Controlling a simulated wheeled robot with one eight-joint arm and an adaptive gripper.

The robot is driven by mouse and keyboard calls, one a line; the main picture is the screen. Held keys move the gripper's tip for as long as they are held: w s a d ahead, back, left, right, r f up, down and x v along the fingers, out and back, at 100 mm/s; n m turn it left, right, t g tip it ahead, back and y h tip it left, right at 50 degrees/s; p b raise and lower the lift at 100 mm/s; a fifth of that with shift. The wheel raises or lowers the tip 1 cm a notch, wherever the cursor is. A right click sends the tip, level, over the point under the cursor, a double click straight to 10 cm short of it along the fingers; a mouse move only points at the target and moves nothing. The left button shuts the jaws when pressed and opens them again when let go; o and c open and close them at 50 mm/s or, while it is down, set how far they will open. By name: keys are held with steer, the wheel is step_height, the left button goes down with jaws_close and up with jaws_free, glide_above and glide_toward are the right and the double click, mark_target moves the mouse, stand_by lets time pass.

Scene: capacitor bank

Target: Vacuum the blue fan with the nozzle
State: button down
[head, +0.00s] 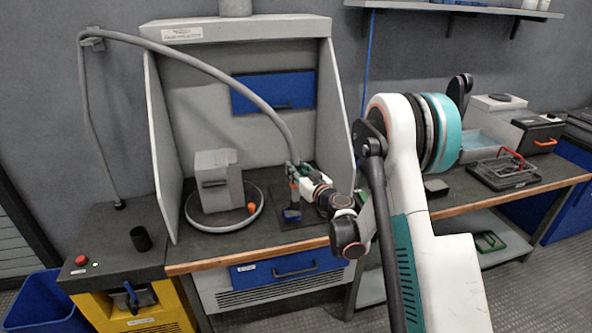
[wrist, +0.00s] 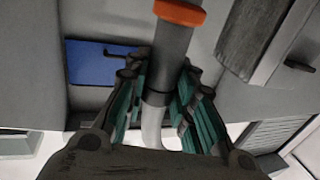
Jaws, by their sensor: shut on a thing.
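My gripper (head: 296,171) is shut on the vacuum nozzle (head: 294,190), a dark grey tube with an orange ring, inside the hooded booth. In the wrist view, the nozzle (wrist: 174,55) runs up between the green-sided fingers of my gripper (wrist: 158,98), with its orange ring at the top edge. In the head view it points down. The fan is not visible in the wrist view.
A grey hose (head: 215,65) arches from the left post to the nozzle. A grey box (head: 218,182) stands on a round tray (head: 196,222) left of the mat, with an orange knob (head: 251,208) beside it. The booth's side panels (head: 334,110) bound the space.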

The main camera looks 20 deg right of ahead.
steer(key=shift+s, duration=0.15)
steer(key=s, duration=0.2)
steer(key=shift+s+a, duration=0.15)
steer(key=shift+s, duration=0.2)
steer(key=shift+a, duration=0.15)
stand_by(0.7)
steer(key=a, duration=0.2)
steer(key=shift+w+a, duration=0.15)
steer(key=shift+a, duration=0.15)
steer(key=shift+r, duration=0.1)
stand_by(0.8)
